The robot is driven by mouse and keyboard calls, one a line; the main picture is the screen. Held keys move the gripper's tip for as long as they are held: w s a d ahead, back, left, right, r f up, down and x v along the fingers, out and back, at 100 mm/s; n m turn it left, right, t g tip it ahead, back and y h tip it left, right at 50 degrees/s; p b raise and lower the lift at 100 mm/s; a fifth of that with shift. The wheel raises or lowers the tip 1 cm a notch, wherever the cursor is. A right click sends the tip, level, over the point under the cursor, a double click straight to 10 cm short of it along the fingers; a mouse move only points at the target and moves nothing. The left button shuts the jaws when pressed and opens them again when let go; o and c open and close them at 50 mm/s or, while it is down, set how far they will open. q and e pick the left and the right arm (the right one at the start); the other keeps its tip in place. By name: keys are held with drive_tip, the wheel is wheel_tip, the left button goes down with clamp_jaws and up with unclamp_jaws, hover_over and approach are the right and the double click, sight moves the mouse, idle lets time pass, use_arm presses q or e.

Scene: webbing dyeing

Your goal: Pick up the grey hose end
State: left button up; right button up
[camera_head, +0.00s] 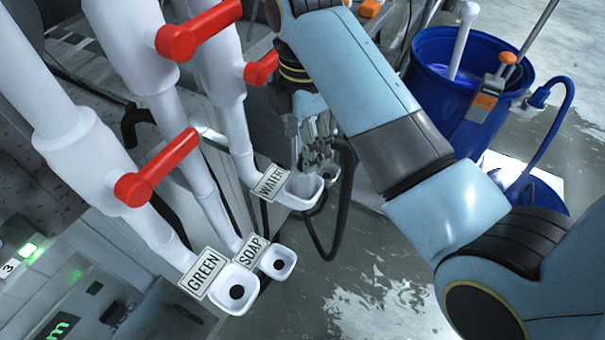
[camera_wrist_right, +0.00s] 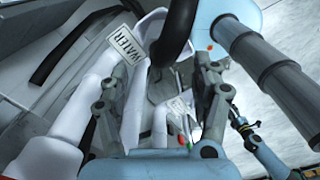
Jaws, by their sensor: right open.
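My right gripper (camera_head: 318,145) is open beside the outlet labelled WATER (camera_head: 298,192), pointing down. A dark grey hose (camera_head: 343,205) hangs in a loop just right of and below this outlet. In the right wrist view, the dark hose (camera_wrist_right: 177,32) comes down from the top edge and its lower part lies beyond and between the open fingers (camera_wrist_right: 160,70). I cannot tell whether the fingers touch it. The hose end is not clear in the head view, partly hidden by the gripper. My left gripper is not in view.
White pipes with red handles (camera_head: 156,172) stand at left, close to the gripper. Outlets labelled GREEN (camera_head: 235,288) and SOAP (camera_head: 279,262) are at the lower middle. A blue barrel (camera_head: 440,68) stands at right. Wet floor at the bottom is clear.

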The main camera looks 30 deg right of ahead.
sight(303, 177)
wheel_tip(303, 177, down, 4)
drive_tip(key=shift+d+f, duration=0.1)
wheel_tip(303, 177, down, 6)
drive_tip(key=shift+w+p, duration=0.15)
drive_tip(key=shift+p, duration=0.55)
clamp_jaws()
